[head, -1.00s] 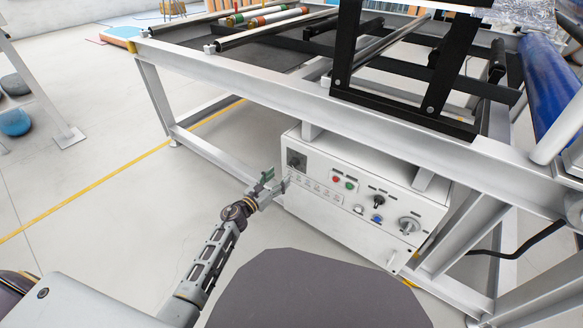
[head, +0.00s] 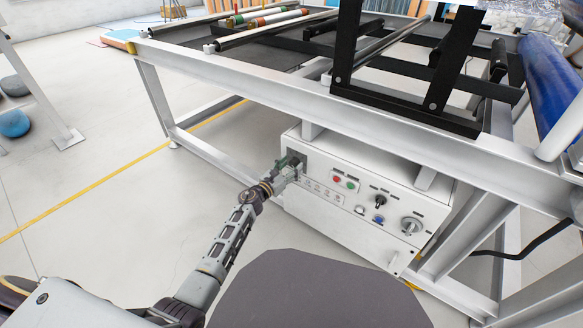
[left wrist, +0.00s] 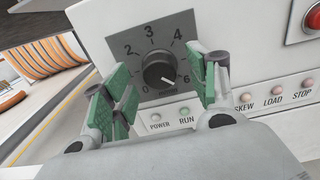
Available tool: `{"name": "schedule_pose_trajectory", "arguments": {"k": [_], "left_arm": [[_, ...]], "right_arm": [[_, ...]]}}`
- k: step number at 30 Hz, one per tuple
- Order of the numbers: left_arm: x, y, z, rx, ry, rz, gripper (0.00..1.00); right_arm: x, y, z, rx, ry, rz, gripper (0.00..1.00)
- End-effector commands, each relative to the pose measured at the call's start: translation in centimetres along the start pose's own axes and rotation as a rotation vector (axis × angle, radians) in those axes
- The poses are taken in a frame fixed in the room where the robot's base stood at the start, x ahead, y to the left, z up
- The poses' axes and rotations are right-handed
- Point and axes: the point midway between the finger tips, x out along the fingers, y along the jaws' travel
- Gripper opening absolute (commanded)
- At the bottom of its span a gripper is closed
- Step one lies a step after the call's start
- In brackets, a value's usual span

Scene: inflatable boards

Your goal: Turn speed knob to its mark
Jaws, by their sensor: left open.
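My left gripper (left wrist: 160,73) is open, with one green-padded finger on each side of the knob. Gaps show between the pads and the knob in the left wrist view. In the head view my left gripper (head: 291,164) covers most of the dial at the left end of the white control box (head: 330,215). My right gripper is not in view.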

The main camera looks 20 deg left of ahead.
Motion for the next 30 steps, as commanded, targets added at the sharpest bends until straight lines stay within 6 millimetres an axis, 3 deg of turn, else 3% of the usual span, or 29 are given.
{"name": "schedule_pose_trajectory", "arguments": {"k": [16,26,30], "left_arm": [[0.84,-0.05,0.01,0.000,0.000,-0.001,0.57],[0.82,-0.05,0.00,0.000,0.000,-0.001,0.15],[0.82,-0.05,-0.01,-0.002,0.001,-0.001,0.12]], "right_arm": [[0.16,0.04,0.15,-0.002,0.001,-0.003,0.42],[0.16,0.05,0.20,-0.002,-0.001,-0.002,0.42],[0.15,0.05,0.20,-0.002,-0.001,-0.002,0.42]]}}
